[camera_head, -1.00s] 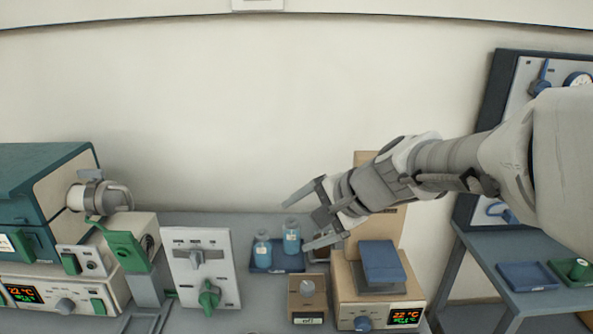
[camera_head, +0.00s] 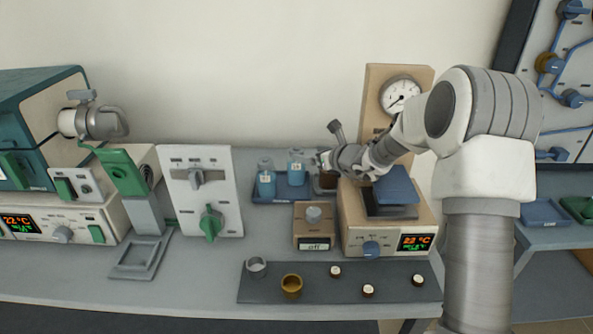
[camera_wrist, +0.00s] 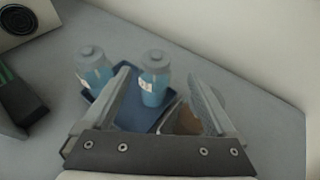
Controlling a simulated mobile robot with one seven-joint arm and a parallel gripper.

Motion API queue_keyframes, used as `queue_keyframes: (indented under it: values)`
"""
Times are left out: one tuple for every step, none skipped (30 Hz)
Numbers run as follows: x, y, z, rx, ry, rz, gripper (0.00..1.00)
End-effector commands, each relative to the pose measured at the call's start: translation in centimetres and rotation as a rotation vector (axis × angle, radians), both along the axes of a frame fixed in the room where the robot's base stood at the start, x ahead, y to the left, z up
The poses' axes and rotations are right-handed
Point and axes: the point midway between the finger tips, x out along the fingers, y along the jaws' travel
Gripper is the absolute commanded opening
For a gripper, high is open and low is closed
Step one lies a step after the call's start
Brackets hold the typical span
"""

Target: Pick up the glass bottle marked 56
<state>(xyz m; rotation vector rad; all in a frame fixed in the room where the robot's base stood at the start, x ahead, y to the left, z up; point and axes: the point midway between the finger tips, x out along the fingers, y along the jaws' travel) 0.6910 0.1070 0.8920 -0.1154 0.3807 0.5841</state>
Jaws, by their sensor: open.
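Two glass bottles with blue contents and pale labels stand upright on a small blue tray (camera_head: 285,198). In the head view, one bottle (camera_head: 266,181) is on the left and the other (camera_head: 296,170) on the right. The label numbers are too small to read. My gripper (camera_head: 322,158) is just right of the right bottle. In the wrist view my gripper (camera_wrist: 160,76) is open and empty, its fingers pointing towards the tray. There the right bottle (camera_wrist: 155,82) shows between the fingertips, close to the left finger; the left bottle (camera_wrist: 94,70) is outside that finger.
A brown-filled container (camera_wrist: 183,121) sits beside the tray. A beige balance-like device (camera_head: 352,225) and a small beige box (camera_head: 313,228) stand to the right and in front. A grey switch panel (camera_head: 203,205) is to the left. A dark mat (camera_head: 325,290) holds small cups.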

Motion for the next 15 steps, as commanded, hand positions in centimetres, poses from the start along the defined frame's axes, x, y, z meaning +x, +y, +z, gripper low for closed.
queue_keyframes:
  values:
    - [0.4,0.3,-0.4,0.003,0.003,-0.001,0.92]
    - [0.6,0.5,-0.5,0.003,0.002,-0.001,0.92]
    - [1.0,0.8,-0.6,0.003,0.002,0.0,0.92]
    - [1.2,1.0,-0.8,0.002,0.001,0.001,0.92]
    - [1.4,1.2,-0.9,0.002,0.001,0.001,0.92]
    - [1.7,1.4,-1.0,0.002,0.001,0.002,0.92]
    - [1.9,1.7,-1.2,0.001,0.001,0.001,0.92]
    - [2.1,1.9,-1.3,0.001,0.001,0.001,0.92]
    - [2.6,2.3,-1.6,0.002,0.001,0.002,0.92]
    - [2.9,2.7,-1.8,0.002,0.001,0.002,0.92]
    - [3.2,3.0,-1.9,0.002,0.0,0.004,0.92]
    - [3.6,3.4,-2.2,0.002,0.001,0.002,0.92]
    - [3.9,3.5,-2.2,0.001,0.002,0.001,0.92]
    - [4.2,3.7,-2.3,0.001,0.0,0.002,0.92]
    - [4.5,3.8,-2.4,0.0,0.0,0.002,0.92]
